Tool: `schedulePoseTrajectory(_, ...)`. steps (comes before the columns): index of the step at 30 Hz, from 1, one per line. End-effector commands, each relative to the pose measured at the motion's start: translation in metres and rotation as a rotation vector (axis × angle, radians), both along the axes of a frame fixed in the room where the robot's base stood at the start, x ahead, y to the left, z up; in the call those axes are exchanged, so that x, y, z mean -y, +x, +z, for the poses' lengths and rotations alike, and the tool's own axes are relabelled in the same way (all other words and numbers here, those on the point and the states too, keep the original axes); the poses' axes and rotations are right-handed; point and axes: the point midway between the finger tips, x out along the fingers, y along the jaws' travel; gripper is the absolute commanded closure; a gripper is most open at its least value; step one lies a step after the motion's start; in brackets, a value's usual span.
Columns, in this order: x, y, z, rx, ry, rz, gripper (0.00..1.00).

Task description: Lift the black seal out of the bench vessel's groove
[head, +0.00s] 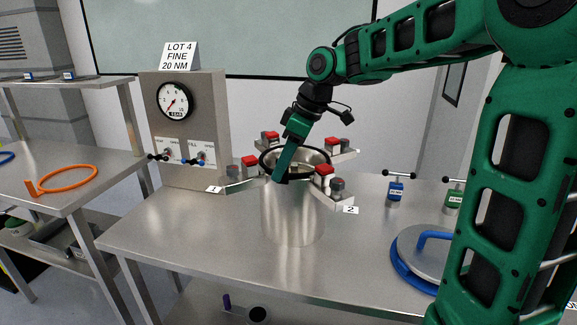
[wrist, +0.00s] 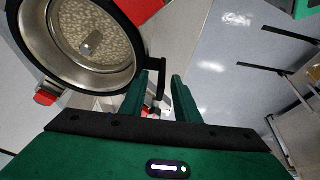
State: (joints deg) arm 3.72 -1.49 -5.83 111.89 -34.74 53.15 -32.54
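The steel bench vessel (head: 293,215) stands open on the bench. The black seal (head: 263,157) rings its mouth; in the wrist view the seal (wrist: 127,78) lies around the rim, with a black tab (wrist: 158,72) sticking out on the right. Pale granular contents (wrist: 95,30) show inside the vessel. My gripper (head: 281,178) points down at the near left part of the rim. In the wrist view my gripper (wrist: 160,82) has its fingers apart, with the tab in line with the gap. I cannot tell whether either finger touches it.
Red-topped clamps (head: 250,161) surround the rim, on arms labelled 1 and 2. A lid with a blue handle (head: 420,262) lies at right, near a blue tool (head: 396,192) and a green tool (head: 453,196). A gauge panel (head: 188,125) stands behind left. An orange ring (head: 68,179) lies on the left table.

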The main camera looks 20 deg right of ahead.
Motion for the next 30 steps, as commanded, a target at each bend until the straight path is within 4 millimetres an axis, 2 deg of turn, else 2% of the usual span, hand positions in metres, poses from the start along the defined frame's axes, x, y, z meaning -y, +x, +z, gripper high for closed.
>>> schedulePoseTrajectory(8, -0.001, 0.000, -0.003, 0.000, 0.000, 0.001, 0.71)
schedulePoseTrajectory(9, -0.001, 0.000, -0.003, 0.000, 0.000, 0.001, 0.81)
schedulePoseTrajectory(12, -0.001, 0.000, -0.003, 0.000, 0.000, 0.001, 1.00)
schedulePoseTrajectory(23, -0.001, 0.001, -0.002, 0.000, 0.000, 0.001, 1.00)
schedulePoseTrajectory(30, -0.002, 0.001, 0.013, 0.002, 0.000, 0.002, 1.00)
